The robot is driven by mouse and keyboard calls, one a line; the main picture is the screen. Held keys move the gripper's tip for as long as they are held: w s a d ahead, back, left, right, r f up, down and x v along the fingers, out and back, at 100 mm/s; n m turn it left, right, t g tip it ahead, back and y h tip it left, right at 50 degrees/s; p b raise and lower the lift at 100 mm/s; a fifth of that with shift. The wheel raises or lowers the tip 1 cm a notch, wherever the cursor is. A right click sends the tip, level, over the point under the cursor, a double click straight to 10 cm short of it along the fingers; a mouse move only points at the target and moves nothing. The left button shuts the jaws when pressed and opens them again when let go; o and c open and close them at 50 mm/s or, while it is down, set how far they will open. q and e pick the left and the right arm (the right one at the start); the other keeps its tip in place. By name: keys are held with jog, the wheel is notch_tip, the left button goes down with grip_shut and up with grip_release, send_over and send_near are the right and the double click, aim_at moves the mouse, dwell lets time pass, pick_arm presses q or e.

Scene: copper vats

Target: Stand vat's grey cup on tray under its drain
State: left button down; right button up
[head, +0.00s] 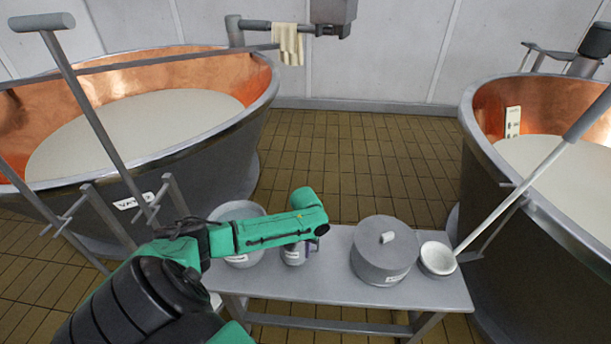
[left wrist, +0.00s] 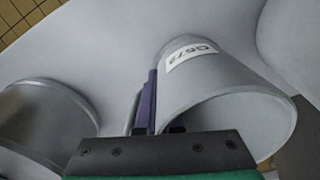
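A grey cup (head: 293,254) with a white label stands on the grey bench (head: 340,283), partly hidden by my left arm. In the left wrist view the cup (left wrist: 222,95) fills the centre right, its open mouth towards the camera and its label at the top. My left gripper (head: 313,246) is low at the cup's right side in the head view. In the left wrist view a purple finger (left wrist: 148,102) lies close along the cup's wall. Whether the fingers are closed on the wall is unclear. My right gripper is out of view. I cannot make out a tray or drain.
A lidded grey pot (head: 378,255) and a ladle (head: 438,258) are right of the cup; a bowl (head: 238,210) is behind my arm. Copper-lined vats stand left (head: 190,160) and right (head: 500,195). Tiled floor (head: 360,150) between them is clear.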

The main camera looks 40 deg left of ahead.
pick_arm(q)
jog(key=shift+f, duration=0.1)
jog(key=c, duration=1.1)
grip_release()
jog(key=shift+o, duration=0.2)
